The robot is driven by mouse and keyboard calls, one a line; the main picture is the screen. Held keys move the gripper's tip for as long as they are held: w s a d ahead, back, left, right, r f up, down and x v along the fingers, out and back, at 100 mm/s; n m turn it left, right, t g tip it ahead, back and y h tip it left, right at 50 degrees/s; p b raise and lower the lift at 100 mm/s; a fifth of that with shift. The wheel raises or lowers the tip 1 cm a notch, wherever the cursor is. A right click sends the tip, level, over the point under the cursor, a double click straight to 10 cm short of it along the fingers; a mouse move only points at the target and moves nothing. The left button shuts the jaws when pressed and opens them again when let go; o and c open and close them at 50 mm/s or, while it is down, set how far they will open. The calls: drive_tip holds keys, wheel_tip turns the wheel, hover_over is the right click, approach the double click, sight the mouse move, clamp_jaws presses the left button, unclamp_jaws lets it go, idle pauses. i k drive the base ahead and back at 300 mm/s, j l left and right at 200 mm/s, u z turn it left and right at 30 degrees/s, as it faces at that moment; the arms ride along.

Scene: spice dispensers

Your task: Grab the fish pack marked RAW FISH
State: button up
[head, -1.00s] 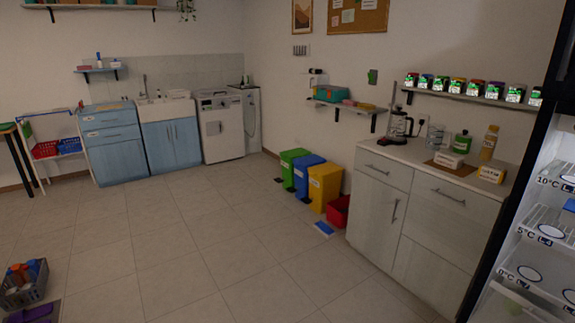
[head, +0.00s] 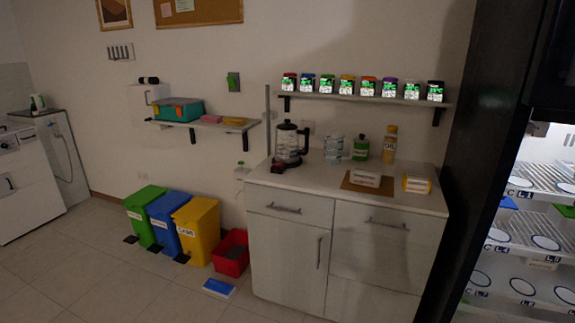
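No pack with a readable RAW FISH label shows in the head view. A white labelled pack (head: 366,179) lies on a brown board on the counter; its print is too small to read. A yellow and white pack (head: 416,185) lies to its right, also unreadable. The lit fridge (head: 540,222) stands at the right with wire shelves and oval shelf marks. Small blue items show on its shelves, one at the left edge (head: 507,203), partly cut off or hidden. My gripper is not in view.
The counter cabinet (head: 288,255) stands in the middle, with a kettle (head: 289,143), bottles and the brown board (head: 352,186) on it. Green, blue and yellow bins (head: 196,228), a red bin (head: 231,253) and a blue box (head: 218,288) stand left of it. Floor at lower left is clear.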

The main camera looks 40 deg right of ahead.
sight(359, 175)
drive_tip(key=i+z, duration=0.25)
drive_tip(key=i, duration=0.15)
drive_tip(key=i+j+z, duration=0.5)
drive_tip(key=i, duration=0.2)
drive_tip(key=i+l, duration=0.05)
drive_tip(key=l, duration=0.05)
